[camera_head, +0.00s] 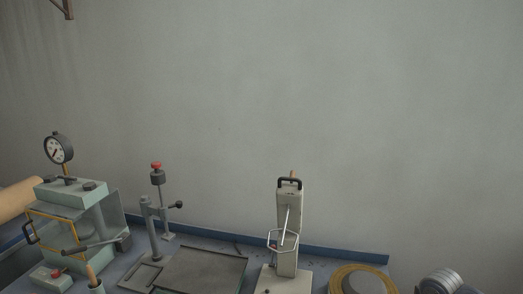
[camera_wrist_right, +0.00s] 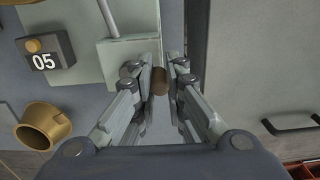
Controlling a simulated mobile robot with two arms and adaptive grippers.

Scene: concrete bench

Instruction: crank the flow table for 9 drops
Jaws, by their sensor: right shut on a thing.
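In the right wrist view, my right gripper (camera_wrist_right: 160,85) is shut on the brown crank handle (camera_wrist_right: 159,80), which sits between its fingertips. The handle is beside a pale grey-green housing (camera_wrist_right: 118,62) with a rod above it; the rest of the crank is hidden by the fingers. A dark counter (camera_wrist_right: 45,60) with a yellow button reads 05. In the head view, a round brass-rimmed flow table top (camera_head: 366,279) shows partly at the bottom edge. My left gripper is in neither view, and the right one is out of the head view.
A brass cone mould (camera_wrist_right: 43,126) lies left of the gripper. A grey cabinet front (camera_wrist_right: 265,65) with a dark handle is on the right. In the head view, a press with a gauge (camera_head: 75,205), a stand with a red knob (camera_head: 158,205) and a pale upright device (camera_head: 289,225) line the bench.

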